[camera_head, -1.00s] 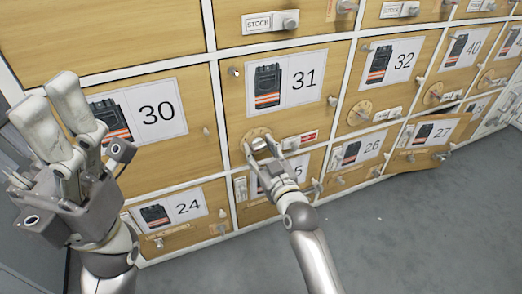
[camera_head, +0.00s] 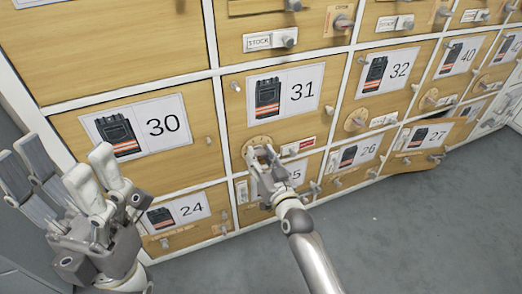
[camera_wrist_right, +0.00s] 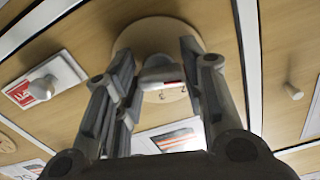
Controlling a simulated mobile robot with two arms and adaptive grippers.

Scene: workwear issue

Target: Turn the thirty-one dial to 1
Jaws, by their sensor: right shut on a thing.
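My right gripper (camera_head: 261,156) is shut on the knob. The dial's marks are small and partly hidden, so its setting is unreadable. My left gripper (camera_head: 62,160) is open and empty, in front of the doors at lower left.
A red-and-white label (camera_head: 305,144) and a small knob are right of the dial. Doors 30 (camera_head: 183,155), 32 (camera_head: 352,92) and 24 (camera_head: 173,231) are close around. Door 27 (camera_head: 427,160) stands ajar at right. Grey floor (camera_head: 400,235) is clear.

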